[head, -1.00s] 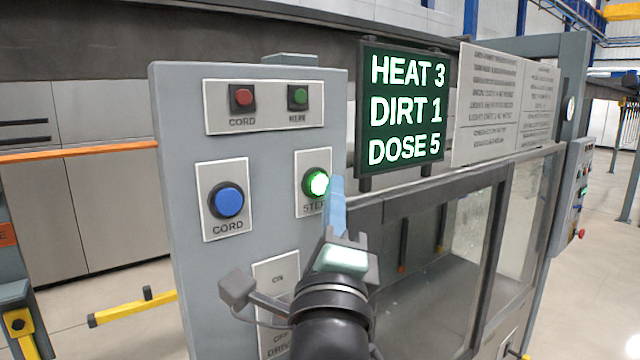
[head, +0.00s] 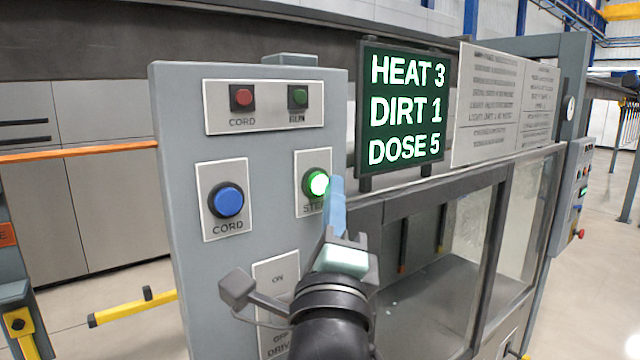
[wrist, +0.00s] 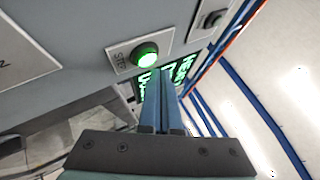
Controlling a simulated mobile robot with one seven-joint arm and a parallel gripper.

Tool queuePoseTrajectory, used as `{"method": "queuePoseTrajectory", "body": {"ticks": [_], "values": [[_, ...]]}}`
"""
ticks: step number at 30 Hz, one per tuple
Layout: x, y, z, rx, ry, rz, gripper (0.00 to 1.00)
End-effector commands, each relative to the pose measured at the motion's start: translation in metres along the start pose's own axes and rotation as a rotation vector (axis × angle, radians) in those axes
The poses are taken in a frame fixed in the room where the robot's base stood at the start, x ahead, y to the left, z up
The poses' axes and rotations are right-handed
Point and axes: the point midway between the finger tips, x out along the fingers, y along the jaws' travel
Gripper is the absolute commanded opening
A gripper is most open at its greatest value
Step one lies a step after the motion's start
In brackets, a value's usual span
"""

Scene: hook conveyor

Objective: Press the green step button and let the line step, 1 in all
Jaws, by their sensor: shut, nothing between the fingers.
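The green step button (head: 316,183) glows on a white plate at the right side of the grey control panel (head: 270,225). It also shows lit in the wrist view (wrist: 146,55). My gripper (head: 337,190) is shut, with its blue fingers pointing up at the right edge of the step plate. In the wrist view, the fingertips (wrist: 160,74) are just below and right of the button. I cannot tell whether they touch the panel. They hold nothing. The display (head: 405,110) reads HEAT 3, DIRT 1, DOSE 5.
A blue cord button (head: 228,200) is left of the step button. A red lamp (head: 242,97) and a dark green run lamp (head: 298,97) are above. A drive switch plate (head: 276,280) sits below, partly behind my arm. A windowed cabinet (head: 440,230) stands right.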

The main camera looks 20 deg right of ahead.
Motion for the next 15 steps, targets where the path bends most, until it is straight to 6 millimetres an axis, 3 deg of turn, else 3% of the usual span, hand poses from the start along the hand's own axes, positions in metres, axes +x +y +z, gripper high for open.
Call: {"method": "queuePoseTrajectory", "body": {"ticks": [15], "values": [[0.0049,0.0048,0.0039,0.000,-0.001,0.000,0.00]]}}
